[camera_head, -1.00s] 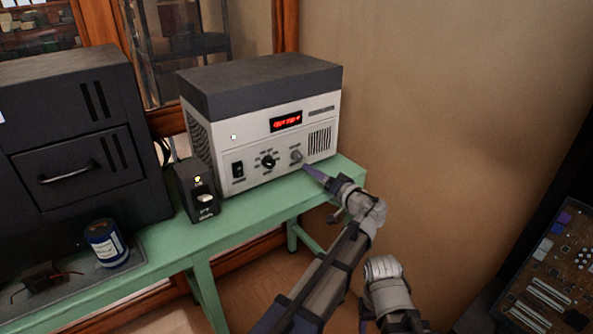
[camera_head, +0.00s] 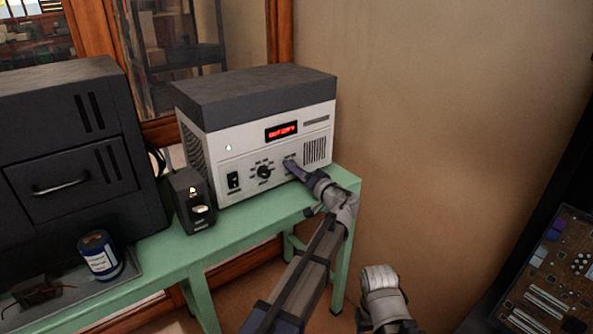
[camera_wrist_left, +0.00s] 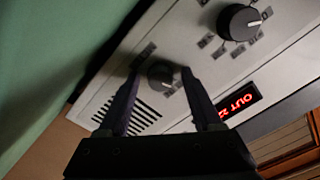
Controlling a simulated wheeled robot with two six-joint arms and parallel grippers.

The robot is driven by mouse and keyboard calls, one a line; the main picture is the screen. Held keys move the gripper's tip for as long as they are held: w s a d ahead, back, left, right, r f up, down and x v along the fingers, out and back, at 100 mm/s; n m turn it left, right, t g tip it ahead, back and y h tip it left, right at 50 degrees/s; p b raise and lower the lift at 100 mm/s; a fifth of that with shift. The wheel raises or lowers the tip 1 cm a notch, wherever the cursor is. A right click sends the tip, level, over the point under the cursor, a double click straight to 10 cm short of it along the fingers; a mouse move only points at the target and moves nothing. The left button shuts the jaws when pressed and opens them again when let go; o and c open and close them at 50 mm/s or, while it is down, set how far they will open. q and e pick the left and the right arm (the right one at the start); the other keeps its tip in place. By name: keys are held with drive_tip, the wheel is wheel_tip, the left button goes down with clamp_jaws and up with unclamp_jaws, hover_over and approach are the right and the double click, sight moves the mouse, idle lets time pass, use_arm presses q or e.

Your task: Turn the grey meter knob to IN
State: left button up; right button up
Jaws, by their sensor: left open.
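The meter is a white-fronted box (camera_head: 222,152) with a dark grey top, standing on a green bench. Its small grey knob (camera_wrist_left: 161,74) shows in the left wrist view; in the head view my gripper covers it. My left gripper (camera_head: 290,166) is open at the right part of the front panel. In the wrist view its two fingers (camera_wrist_left: 160,78) stand on either side of the grey knob; whether they touch it I cannot tell. The red display (camera_wrist_left: 238,101) reads OUT followed by a partly hidden figure.
A larger black knob (camera_head: 264,172) and a black switch (camera_head: 233,180) sit left on the same panel. A small black device (camera_head: 192,203), a blue can (camera_head: 100,256) and a black cabinet (camera_head: 60,150) stand on the green bench (camera_head: 240,232). A wall is at right.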

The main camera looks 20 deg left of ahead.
use_arm(q)
clamp_jaws()
idle(0.5)
